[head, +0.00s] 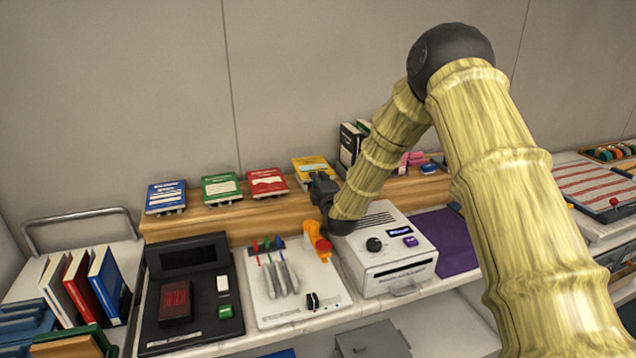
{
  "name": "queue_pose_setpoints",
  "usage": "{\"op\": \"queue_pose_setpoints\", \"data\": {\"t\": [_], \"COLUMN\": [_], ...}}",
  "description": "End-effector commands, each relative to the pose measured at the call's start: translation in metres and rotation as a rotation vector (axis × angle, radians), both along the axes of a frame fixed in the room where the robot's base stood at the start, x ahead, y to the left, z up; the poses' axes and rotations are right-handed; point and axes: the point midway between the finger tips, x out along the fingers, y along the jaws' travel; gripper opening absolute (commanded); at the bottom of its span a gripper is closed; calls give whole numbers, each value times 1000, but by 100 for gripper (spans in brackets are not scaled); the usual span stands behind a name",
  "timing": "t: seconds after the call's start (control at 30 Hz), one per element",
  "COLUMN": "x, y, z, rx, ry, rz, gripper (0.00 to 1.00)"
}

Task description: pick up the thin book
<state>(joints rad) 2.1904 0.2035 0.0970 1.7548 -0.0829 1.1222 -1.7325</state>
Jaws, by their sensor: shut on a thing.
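My gripper (321,183) is at the near edge of a yellow book (311,165) on the wooden shelf (225,221) and is shut on it. The fingertips are small and partly hidden by the gripper's own body. The yellow book lies face up near the shelf's middle. To its left, a red book (266,181), a green book (221,186) and a blue book (165,195) lie in a row on the same shelf. I cannot tell the books' thickness apart clearly.
A white boxy device (388,262) stands just below my arm. Left of it are a white board (272,308) with tools, an orange bottle (318,240) and a black device (190,262). Dark books (349,143) stand right of the yellow one. Upright books (107,280) are at far left.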

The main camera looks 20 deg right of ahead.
Motion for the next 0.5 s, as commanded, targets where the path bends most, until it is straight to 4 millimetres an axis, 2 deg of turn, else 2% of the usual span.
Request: {"op": "queue_pose_setpoints", "data": {"t": [0.17, 0.5], "x": [-6, -42], "y": [1, 2], "z": [4, 17], "rx": [0, 0], "ry": [-1, -1], "rz": [1, 1], "gripper": [0, 0]}}
